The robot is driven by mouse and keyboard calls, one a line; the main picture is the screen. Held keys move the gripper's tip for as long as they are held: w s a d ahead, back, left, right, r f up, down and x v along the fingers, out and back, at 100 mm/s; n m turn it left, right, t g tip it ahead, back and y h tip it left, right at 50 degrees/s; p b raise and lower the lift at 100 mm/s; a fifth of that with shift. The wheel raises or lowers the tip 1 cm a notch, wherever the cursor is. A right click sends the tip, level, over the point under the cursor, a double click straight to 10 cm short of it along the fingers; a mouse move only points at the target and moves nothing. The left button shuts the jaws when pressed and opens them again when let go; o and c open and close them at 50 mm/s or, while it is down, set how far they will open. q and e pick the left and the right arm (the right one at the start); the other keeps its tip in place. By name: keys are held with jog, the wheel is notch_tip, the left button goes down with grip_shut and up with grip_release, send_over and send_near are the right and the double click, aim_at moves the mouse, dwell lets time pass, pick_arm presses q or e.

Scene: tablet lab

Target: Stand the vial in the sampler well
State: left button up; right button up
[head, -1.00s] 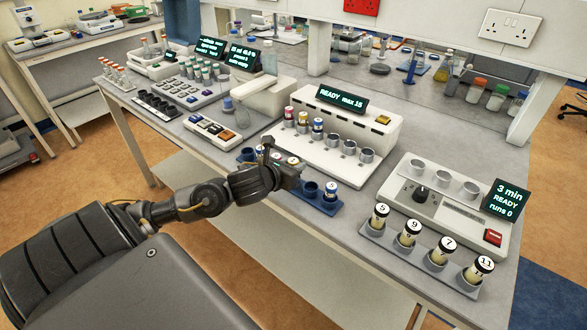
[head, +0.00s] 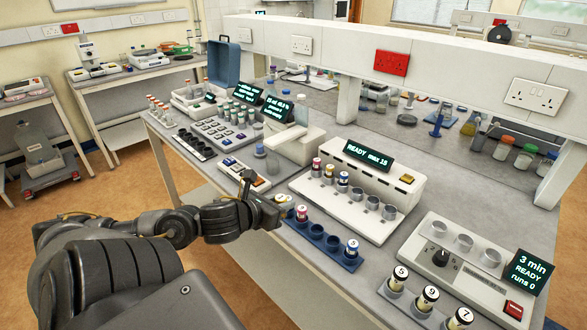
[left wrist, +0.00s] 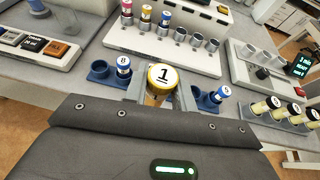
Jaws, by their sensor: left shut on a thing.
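My left gripper (head: 280,205) is shut on a vial with a yellow cap marked 1, seen from above between the fingers as the yellow-capped vial (left wrist: 163,77) in the left wrist view. In the head view the gripper hides most of it. My right gripper is not in view.
At the right is a white device (head: 465,265) with a dial and a screen reading "3 min READY runs 0". A row of numbered vials (head: 428,297) stands before it. A keypad-like panel (head: 245,172) lies left of the sampler.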

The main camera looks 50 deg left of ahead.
pick_arm(q)
jog(key=s, duration=0.1)
jog(key=s+a+r+p, duration=0.1)
jog(key=s+p, duration=0.1)
jog(key=shift+a+r, duration=0.2)
jog(key=shift+r, duration=0.05)
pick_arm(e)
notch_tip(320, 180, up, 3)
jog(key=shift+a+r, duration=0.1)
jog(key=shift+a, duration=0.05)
pick_arm(q)
jog(key=shift+w+f, duration=0.1)
